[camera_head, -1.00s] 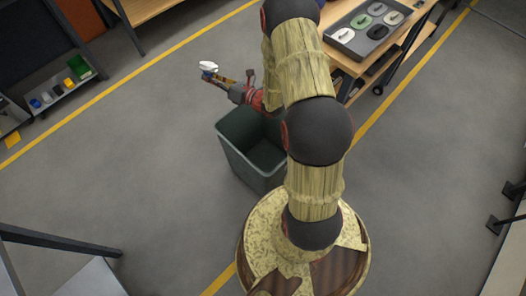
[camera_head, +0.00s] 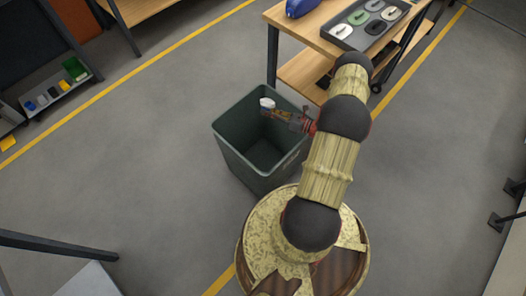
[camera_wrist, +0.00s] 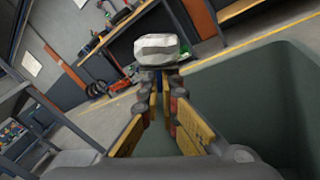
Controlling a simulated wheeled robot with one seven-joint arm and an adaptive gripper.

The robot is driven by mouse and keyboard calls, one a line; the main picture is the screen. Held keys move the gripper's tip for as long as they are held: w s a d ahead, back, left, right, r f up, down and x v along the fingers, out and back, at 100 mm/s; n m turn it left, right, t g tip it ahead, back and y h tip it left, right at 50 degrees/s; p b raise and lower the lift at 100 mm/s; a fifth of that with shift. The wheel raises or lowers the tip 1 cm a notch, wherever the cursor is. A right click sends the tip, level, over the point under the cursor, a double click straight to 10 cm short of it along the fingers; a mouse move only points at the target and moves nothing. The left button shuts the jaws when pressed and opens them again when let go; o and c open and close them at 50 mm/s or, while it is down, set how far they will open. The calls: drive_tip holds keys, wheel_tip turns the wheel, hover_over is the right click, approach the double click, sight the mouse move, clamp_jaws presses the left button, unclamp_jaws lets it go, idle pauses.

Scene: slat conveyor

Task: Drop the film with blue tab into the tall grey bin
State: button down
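The film with the blue tab is a crumpled white piece (camera_wrist: 156,49) with a little blue below it, held between the fingertips of my gripper (camera_wrist: 160,85) in the wrist view. In the head view the white film (camera_head: 267,103) shows at the tip of my gripper (camera_head: 273,110), over the back part of the tall grey bin's opening. My gripper is shut on the film. The tall grey bin (camera_head: 235,155) stands on the floor with an open top, and its dark inside looks empty. Its wall and inside also fill the right of the wrist view (camera_wrist: 285,85).
A wooden table (camera_head: 310,28) stands behind the bin, with a grey tray (camera_head: 350,36) of several oval pieces and a blue object (camera_head: 303,7) on it. A low shelf with small coloured items (camera_head: 52,92) is at far left. The floor left of the bin is clear.

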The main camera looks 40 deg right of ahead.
sight(269, 106)
wheel_tip(269, 106, down, 6)
drive_tip(key=b, duration=0.3)
drive_tip(key=shift+r+b, duration=0.15)
drive_tip(key=shift+b, duration=0.15)
drive_tip(key=c, duration=2)
unclamp_jaws()
drive_tip(key=shift+o, duration=0.2)
wheel_tip(269, 106, up, 10)
